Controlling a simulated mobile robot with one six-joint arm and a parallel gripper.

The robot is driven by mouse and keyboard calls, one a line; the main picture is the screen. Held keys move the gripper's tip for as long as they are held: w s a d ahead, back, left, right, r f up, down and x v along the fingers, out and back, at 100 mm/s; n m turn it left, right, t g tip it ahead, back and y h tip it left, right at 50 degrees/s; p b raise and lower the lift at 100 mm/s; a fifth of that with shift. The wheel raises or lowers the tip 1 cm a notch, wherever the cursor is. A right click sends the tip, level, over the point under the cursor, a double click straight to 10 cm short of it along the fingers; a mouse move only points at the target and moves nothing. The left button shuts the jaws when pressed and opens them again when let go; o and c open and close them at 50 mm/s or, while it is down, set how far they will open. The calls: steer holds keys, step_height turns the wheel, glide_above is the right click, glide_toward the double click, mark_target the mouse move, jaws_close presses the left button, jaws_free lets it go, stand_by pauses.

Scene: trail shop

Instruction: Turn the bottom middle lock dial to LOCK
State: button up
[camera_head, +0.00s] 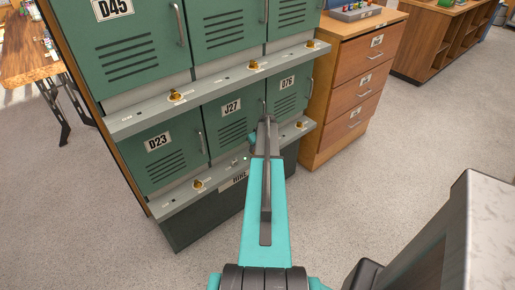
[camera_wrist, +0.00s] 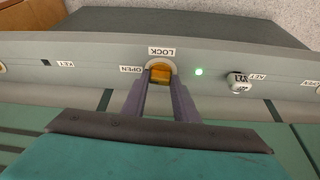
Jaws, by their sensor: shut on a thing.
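The bottom middle lock dial (camera_wrist: 160,68) is a brass-yellow knob on the grey rail, under locker J27. In the wrist view it sits between the two fingers of my gripper (camera_wrist: 161,86), which is shut on it. A LOCK label (camera_wrist: 161,51) is just above the dial in that view, and an OPEN label (camera_wrist: 131,69) is to its left. A green light (camera_wrist: 198,71) glows to its right. Which label the dial points to cannot be told, as the fingers partly cover it. In the head view my arm hides the dial.
Locker J27 (camera_head: 231,125) stands between D23 (camera_head: 165,158) and D76 (camera_head: 290,95). Other brass dials are on the rails, such as one at the lower left (camera_head: 198,186). A wooden drawer unit (camera_head: 343,95) stands right.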

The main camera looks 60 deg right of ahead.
steer(key=m+h+b, duration=0.1)
steer(key=m, duration=0.1)
steer(key=shift+m+b, duration=0.35)
steer(key=shift+m, duration=0.05)
steer(key=shift+w+d+r+m+g+h+b, duration=0.1)
steer(key=shift+m+g+h+b, duration=0.3)
steer(key=shift+m, duration=0.8)
steer(key=shift+m+g+h+b, duration=0.2)
steer(key=shift+m+g+b, duration=0.35)
steer(key=shift+m, duration=0.65)
steer(key=o, duration=1.1)
steer(key=shift+c, duration=0.2)
steer(key=shift+a, duration=0.2)
steer(key=shift+a+r, duration=0.2)
steer(key=shift+r, duration=0.15)
steer(key=b+v, duration=0.1)
steer(key=v, duration=1.2)
steer(key=shift+b, duration=0.3)
